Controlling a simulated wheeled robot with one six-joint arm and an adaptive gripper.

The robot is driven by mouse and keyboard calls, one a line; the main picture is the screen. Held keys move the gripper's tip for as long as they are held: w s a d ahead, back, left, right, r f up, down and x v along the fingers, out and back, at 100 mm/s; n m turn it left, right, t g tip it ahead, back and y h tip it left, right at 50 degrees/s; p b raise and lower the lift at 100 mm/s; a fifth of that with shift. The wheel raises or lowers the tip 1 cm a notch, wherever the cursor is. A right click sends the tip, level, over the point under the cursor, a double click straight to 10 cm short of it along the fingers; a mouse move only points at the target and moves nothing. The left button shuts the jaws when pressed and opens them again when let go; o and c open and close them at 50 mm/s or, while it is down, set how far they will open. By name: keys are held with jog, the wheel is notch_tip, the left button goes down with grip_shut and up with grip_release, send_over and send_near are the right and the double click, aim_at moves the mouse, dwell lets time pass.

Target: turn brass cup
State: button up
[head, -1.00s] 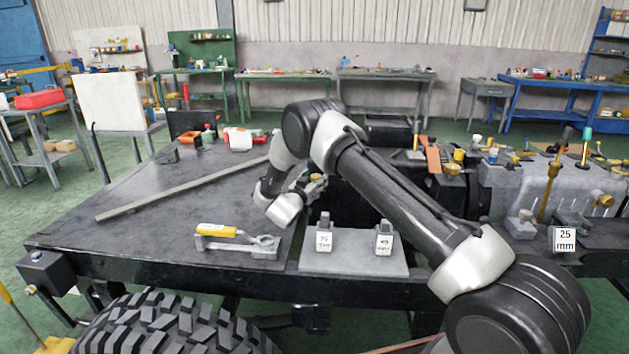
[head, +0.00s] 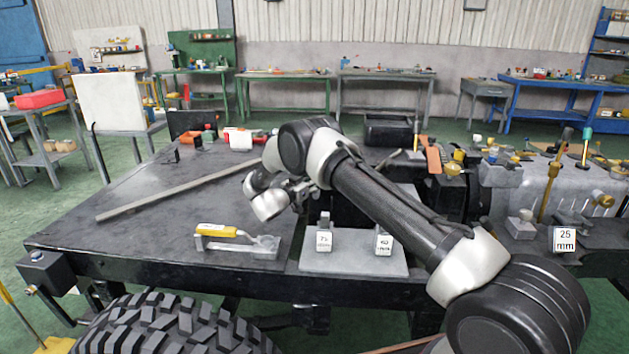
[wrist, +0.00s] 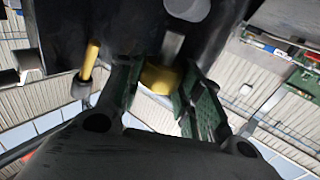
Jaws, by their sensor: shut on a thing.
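In the wrist view, which looks upward, the brass cup (wrist: 160,78) shows as a rounded yellow body under a dark block, with a grey pin above it. My gripper (wrist: 160,95) has its two green-padded fingers on either side of the cup and is shut on it. The cup's lower part and the exact contact are hard to see. In the head view my gripper (head: 301,190) is small and partly hidden by my arm, beside the dark opening in the bench. The cup cannot be made out there.
In the wrist view a yellow rod (wrist: 90,62) hangs left of the fingers. In the head view a yellow-handled tool (head: 217,231) lies on a grey holder, and a grey plate (head: 350,262) carries two labelled blocks.

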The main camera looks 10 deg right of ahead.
dwell(0.3)
jog(key=o, duration=1)
jog(key=shift+o, duration=0.2)
